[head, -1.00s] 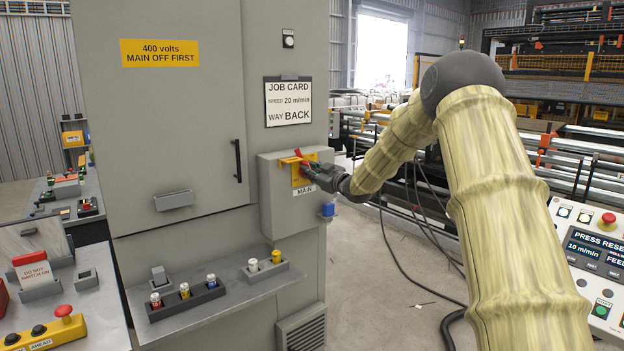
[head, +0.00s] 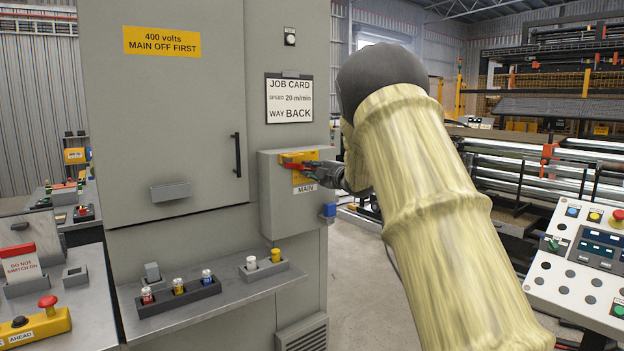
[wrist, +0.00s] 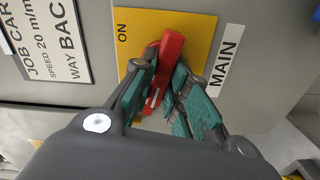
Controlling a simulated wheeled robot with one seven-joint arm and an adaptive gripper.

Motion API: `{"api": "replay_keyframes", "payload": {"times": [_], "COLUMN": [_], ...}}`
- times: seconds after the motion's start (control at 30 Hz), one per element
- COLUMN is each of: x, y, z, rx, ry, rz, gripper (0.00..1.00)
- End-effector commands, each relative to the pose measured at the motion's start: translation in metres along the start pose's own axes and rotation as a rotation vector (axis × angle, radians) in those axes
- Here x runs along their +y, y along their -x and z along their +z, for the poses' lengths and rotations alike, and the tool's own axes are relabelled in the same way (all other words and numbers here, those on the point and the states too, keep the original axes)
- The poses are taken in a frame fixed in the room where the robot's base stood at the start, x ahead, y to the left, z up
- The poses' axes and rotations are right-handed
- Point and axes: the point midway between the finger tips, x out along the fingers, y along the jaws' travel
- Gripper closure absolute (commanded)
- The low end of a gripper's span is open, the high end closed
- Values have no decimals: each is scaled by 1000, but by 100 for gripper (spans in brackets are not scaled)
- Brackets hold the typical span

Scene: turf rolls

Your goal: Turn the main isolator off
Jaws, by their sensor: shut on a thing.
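The main isolator is a red handle (head: 298,157) on a yellow plate (head: 301,178), on a grey box on the cabinet's right side. A "MAIN" label (head: 306,189) is below the plate. The handle lies about level in the head view. In the wrist view, the red handle (wrist: 168,56) crosses the yellow plate (wrist: 200,28), with the word "ON" near one corner; no "OFF" mark shows. My gripper (head: 316,167) is at the handle. In the wrist view, my gripper (wrist: 157,92) has its teal-padded fingers closed around the handle's near part.
A shelf (head: 235,300) below the cabinet door holds several small fuse-like parts in racks. A blue block (head: 329,210) sticks out by the box's lower right. A sloped control panel (head: 580,260) stands at right. A "DO NOT SWITCH ON" tag (head: 20,265) is at left.

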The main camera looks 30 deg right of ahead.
Motion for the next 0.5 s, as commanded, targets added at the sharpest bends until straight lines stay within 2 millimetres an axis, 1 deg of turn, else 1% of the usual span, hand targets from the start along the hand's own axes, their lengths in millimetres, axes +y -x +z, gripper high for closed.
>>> {"api": "replay_keyframes", "payload": {"times": [0.03, 0.2, 0.5], "x": [-4, -4, -3], "y": [0, 0, 0], "z": [1, 1, 1], "rx": [0, -2, -1], "ry": [33, 130, 217], "rz": [0, 0, -1], "gripper": [100, 100, 100]}}
